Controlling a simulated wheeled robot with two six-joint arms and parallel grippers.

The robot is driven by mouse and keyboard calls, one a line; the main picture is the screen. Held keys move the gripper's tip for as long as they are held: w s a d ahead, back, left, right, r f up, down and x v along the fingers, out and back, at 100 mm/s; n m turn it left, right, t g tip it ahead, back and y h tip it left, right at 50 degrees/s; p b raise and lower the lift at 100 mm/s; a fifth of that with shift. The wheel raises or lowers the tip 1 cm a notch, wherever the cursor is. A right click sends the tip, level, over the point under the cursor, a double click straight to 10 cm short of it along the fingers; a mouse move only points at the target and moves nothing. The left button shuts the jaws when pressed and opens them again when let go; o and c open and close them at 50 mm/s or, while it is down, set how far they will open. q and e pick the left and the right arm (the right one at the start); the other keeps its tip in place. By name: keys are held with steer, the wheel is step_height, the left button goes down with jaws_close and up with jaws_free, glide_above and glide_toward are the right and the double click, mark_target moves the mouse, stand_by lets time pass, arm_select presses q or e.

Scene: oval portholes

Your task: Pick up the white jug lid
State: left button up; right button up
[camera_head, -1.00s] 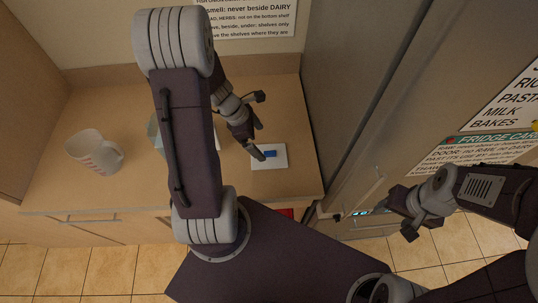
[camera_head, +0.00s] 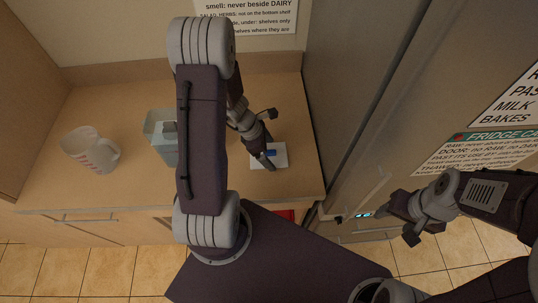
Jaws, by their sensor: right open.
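A flat white square piece with a blue part on top (camera_head: 281,160) lies on the counter; it may be the white jug lid, though I cannot be sure. My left gripper (camera_head: 266,160) points down at it, its tip overlapping the piece in view. I cannot tell whether it touches, nor how far its jaws are apart. A white jug with reddish markings and a handle (camera_head: 85,150) stands on the left of the counter. Its inside looks uncovered. My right gripper (camera_head: 385,222) is open and empty in front of the fridge, far from the white piece.
A pale grey-blue container (camera_head: 160,138) stands on the counter (camera_head: 120,192), partly behind my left arm. The tall fridge (camera_head: 400,110) with posted signs bounds the counter on the right. A sign (camera_head: 248,16) hangs on the back wall. Counter around the jug is clear.

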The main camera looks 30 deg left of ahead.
arm_select(q)
steer(key=c, duration=0.4)
